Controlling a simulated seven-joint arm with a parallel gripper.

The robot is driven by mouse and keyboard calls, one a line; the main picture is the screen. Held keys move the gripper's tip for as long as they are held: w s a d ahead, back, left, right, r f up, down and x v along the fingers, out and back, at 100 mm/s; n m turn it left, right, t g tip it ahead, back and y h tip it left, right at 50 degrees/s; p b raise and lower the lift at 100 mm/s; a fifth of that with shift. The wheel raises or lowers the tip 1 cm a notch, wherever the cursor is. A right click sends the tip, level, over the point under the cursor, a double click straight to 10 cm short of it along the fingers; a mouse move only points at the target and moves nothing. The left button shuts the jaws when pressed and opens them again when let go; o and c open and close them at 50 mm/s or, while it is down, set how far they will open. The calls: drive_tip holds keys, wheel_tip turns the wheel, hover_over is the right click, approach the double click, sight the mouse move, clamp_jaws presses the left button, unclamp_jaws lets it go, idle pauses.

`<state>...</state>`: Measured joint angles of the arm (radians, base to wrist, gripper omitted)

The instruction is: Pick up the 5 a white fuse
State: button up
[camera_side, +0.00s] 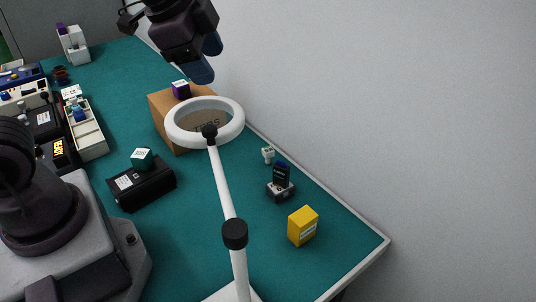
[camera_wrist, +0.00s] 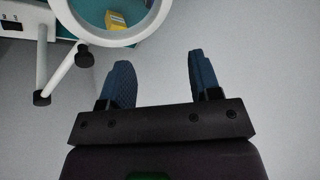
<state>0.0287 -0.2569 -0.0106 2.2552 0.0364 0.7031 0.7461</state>
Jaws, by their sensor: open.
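My gripper (camera_side: 206,58) hangs in the air above the back of the bench, over the cardboard box. In the wrist view my gripper (camera_wrist: 160,65) is open, its two blue fingers wide apart with nothing between them. I cannot make out a fuse marked 5 A. A small whitish piece (camera_side: 267,154) stands on the green mat near the right edge, too small to identify. Beside it a dark blue piece with a label (camera_side: 282,174) stands upright in a small block (camera_side: 280,191).
A white ring lamp (camera_side: 238,122) on a stand rises before the cardboard box (camera_side: 158,118), which bears a purple-black block (camera_side: 181,90). A yellow box (camera_side: 302,226) stands front right. A black case (camera_side: 143,185) bears a green cube (camera_side: 142,159). Trays (camera_side: 96,143) crowd the left.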

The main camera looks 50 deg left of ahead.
drive_tip(key=s+a+r+n+t, duration=0.1)
drive_tip(key=s+r+n, duration=0.1)
drive_tip(key=s+n, duration=0.8)
drive_tip(key=w+a+r+n+t+y, duration=0.1)
drive_tip(key=w+a+r+n+t, duration=0.2)
drive_tip(key=w, duration=0.5)
drive_tip(key=w+a+r+n+t+y, duration=0.1)
drive_tip(key=w+a+n+t, duration=0.2)
drive_tip(key=w, duration=0.6)
drive_tip(key=w+a+f+n+y, duration=0.1)
drive_tip(key=w+a+n, duration=0.3)
drive_tip(key=w+n, duration=0.15)
drive_tip(key=n+t+h, duration=0.1)
drive_tip(key=n+h, duration=0.4)
drive_tip(key=n, duration=1.6)
approach(264, 154)
drive_tip(key=shift+s+a, duration=0.4)
drive_tip(key=shift+d+f+n, duration=0.1)
drive_tip(key=shift+d+n, duration=0.1)
drive_tip(key=shift+n, duration=0.15)
drive_tip(key=x, duration=0.6)
drive_tip(key=shift+w+d, duration=0.15)
drive_tip(key=shift+w, duration=0.15)
drive_tip(key=shift+x, duration=3.1)
